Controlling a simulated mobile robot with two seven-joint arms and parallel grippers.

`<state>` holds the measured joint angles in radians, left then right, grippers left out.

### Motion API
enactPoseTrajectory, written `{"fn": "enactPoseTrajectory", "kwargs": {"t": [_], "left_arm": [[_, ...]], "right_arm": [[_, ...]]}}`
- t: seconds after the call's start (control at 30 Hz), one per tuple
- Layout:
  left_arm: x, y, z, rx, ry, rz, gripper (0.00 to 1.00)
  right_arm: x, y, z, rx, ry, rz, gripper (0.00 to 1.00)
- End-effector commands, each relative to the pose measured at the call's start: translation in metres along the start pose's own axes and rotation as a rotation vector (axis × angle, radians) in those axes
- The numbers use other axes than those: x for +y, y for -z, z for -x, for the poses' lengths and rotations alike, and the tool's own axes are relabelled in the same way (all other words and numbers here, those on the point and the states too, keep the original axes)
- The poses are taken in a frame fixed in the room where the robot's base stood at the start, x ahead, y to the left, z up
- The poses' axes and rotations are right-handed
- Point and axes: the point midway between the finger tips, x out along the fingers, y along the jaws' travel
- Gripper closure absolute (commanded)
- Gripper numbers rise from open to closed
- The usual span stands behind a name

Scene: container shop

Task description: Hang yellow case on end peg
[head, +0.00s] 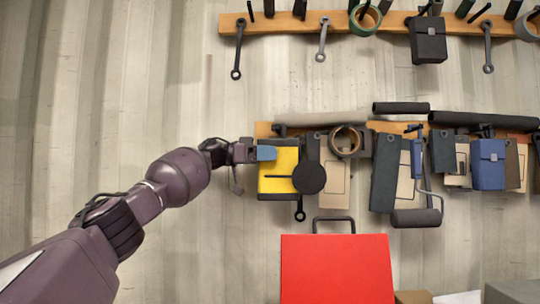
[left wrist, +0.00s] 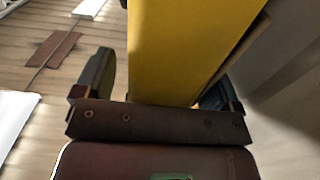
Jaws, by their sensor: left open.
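The yellow case (head: 275,184) is at the left end of the lower peg rail, upright against the wall. A round black tool (head: 309,178) overlaps its right part, and its upper edge and any peg behind it are hidden. My left gripper (head: 262,153) is at the case's upper left. In the left wrist view the yellow case (left wrist: 185,50) stands between the two spread fingers of my left gripper (left wrist: 160,80), with a visible gap on the left side. The gripper is open. My right gripper is out of view.
The lower wooden rail (head: 263,129) is crowded to the right with cases, a tape roll (head: 346,140) and a paint roller (head: 416,217). An upper rail (head: 275,22) holds more tools. A red case (head: 337,269) stands below. The wall left of the rail is bare.

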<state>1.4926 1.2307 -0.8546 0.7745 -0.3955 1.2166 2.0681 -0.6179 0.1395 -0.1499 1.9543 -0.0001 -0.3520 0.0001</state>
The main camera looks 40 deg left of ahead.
Motion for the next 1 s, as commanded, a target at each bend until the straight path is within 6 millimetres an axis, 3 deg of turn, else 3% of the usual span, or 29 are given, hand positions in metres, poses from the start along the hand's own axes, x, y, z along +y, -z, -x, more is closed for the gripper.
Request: {"fn": "enactPoseTrajectory", "kwargs": {"t": [0.17,0.6,0.8,1.0], "left_arm": [[0.000,0.000,0.019,0.003,0.003,0.000,0.11],[0.000,0.001,0.092,0.003,0.002,0.000,0.11],[0.000,0.001,0.106,0.003,0.000,-0.001,0.11],[0.000,0.001,0.107,0.003,0.000,-0.001,0.11]], "right_arm": [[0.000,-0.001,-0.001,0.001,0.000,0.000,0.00],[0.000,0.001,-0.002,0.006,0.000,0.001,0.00],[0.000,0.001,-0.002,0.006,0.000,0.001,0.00],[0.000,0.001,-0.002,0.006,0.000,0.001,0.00]]}}
